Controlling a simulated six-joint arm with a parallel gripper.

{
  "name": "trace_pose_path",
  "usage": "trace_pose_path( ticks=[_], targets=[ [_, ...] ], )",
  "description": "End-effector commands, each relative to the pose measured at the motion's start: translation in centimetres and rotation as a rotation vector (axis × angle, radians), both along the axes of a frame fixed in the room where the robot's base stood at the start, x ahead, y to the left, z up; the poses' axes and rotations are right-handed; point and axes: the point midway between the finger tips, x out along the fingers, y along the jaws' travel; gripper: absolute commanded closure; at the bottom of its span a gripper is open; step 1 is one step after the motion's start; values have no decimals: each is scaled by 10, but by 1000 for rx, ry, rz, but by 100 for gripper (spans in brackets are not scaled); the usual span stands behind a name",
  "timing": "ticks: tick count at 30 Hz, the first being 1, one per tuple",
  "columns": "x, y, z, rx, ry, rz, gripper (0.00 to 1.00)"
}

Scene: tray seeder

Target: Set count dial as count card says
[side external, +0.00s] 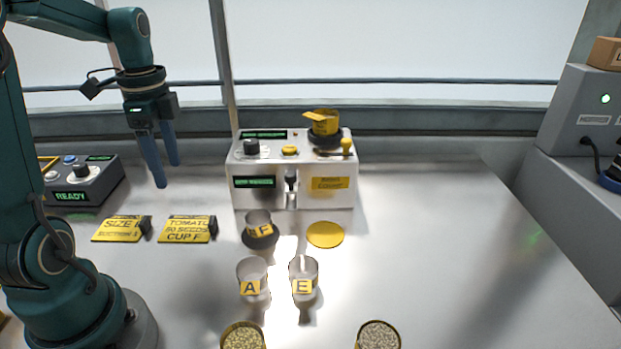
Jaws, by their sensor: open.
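The seeder machine (243,199) is a white box with green displays at the back centre. A black dial knob (251,147) stands on its top left; its setting is too small to read. A yellow count card (188,230) on the table reads "TOMATO", what looks like "50 SEEDS", and "CUP F". Another yellow card (120,229) to its left reads "SIZE" with a blurred second line. My gripper (167,176) is open and empty, pointing down in the air left of the machine, apart from the dial.
Cup F (258,222) stands on a black base before the machine. Cups A (252,273) and E (303,273) stand nearer. A yellow disc (325,235) lies right of cup F. A grey "READY" box (104,184) is at left. The table's right side is clear.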

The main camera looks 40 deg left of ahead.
Motion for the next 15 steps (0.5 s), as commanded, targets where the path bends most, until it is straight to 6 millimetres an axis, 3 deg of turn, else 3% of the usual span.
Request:
trace_pose_path(
  ticks=[7,15],
  targets=[
    [0,0,47,4,-4,0,31],
    [6,-48,66,55,-73,-160,31]
  ],
)
